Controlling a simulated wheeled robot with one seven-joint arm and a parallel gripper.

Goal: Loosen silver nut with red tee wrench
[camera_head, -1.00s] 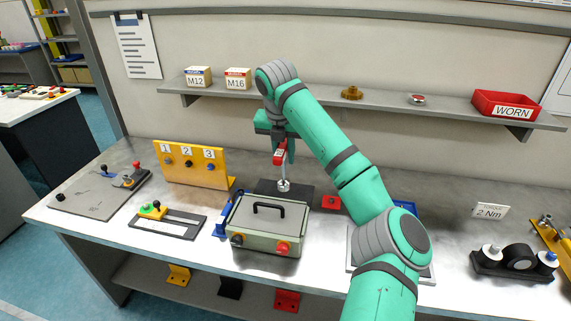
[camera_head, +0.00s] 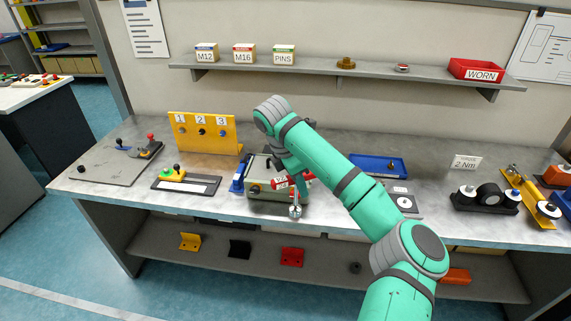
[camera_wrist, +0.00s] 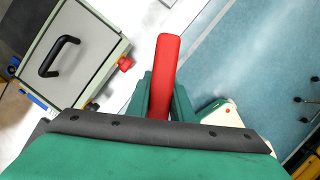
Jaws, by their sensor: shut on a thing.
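My gripper (camera_head: 288,177) is shut on the red handle of the tee wrench (camera_head: 281,182). The wrench's shaft points down to a silver socket end (camera_head: 295,211), which shows in front of the lidded box, by the bench's front edge. In the wrist view the red handle (camera_wrist: 168,60) stands up between the two green fingers (camera_wrist: 163,92). I cannot make out the silver nut for certain in either view. My arm hides part of the bench behind the wrench.
The lidded box (camera_head: 262,165) has a black handle, which shows in the wrist view (camera_wrist: 60,55). A yellow numbered panel (camera_head: 203,133), a blue tray (camera_head: 377,166) and a black stand (camera_head: 487,200) share the bench (camera_head: 120,193).

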